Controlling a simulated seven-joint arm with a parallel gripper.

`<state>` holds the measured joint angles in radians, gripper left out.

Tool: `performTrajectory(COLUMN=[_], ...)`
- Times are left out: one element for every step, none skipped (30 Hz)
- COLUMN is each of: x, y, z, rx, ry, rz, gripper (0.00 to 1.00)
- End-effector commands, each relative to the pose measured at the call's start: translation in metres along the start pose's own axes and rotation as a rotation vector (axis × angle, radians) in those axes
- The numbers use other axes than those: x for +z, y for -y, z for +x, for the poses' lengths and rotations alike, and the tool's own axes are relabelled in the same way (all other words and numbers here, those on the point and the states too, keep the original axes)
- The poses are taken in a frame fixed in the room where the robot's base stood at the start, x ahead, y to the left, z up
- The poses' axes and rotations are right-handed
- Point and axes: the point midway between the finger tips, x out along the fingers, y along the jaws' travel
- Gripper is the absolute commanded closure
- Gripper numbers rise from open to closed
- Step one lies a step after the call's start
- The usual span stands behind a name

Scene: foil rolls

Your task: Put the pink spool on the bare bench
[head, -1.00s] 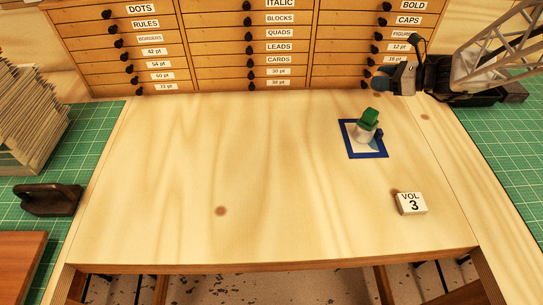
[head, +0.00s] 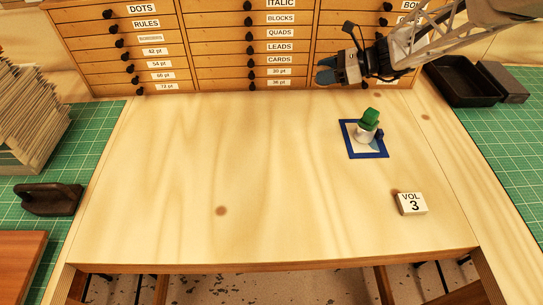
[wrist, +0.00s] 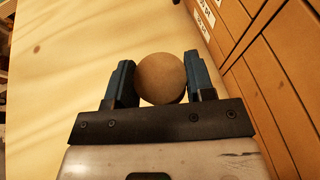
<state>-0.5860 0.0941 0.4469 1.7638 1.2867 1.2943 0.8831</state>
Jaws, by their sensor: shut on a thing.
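In the head view the held thing is hidden behind the fingers. The bare wooden bench (head: 200,170) lies below and in front of my gripper.
A white thing with a green top (head: 367,125) stands on a blue-bordered square (head: 376,154) at the right. A VOL 3 block (head: 411,204) sits nearer the front. A black tray (head: 465,82) is at the far right. Drawers (head: 225,45) wall the back. The bench's middle and left are clear.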

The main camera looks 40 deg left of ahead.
Motion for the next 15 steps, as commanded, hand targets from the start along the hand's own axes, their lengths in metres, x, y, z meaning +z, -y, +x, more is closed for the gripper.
performTrajectory(x=[0.0, 0.0, 0.0, 0.0, 0.0, 0.0, -0.001, -0.002, -0.004, -0.005, -0.008, -0.011, -0.015, -0.018, -0.023], y=[0.0, 0.0, 0.0, 0.0, 0.0, 0.0, 0.0, 0.0, 0.0, 0.0, 0.0, 0.0, 0.0, 0.0, 0.0], z=[0.0, 0.0, 0.0, 0.0, 0.0, 0.0, 0.0, 0.0, 0.001, 0.002, 0.003, 0.004, 0.006, 0.007, 0.009], rx=[0.0, 0.0, -0.001, -0.001, -0.001, -0.001, -0.001, -0.001, -0.001, -0.001, -0.001, -0.001, -0.001, -0.001, -0.001], ry=[0.0, 0.0, 0.0, 0.0, 0.0, 0.0, 0.0, 0.0, 0.0, 0.0, 0.0, 0.0, 0.0, 0.0, 0.0], rz=[0.0, 0.0, 0.0, 0.0, 0.0, 0.0, 0.0, 0.001, 0.001, 0.001, 0.001, 0.001, 0.002, 0.002, 0.003], gripper=[0.74, 0.74, 0.74, 0.74, 0.74, 0.74, 0.74, 0.74, 0.74, 0.74, 0.74, 0.74, 0.74, 0.74, 0.74])
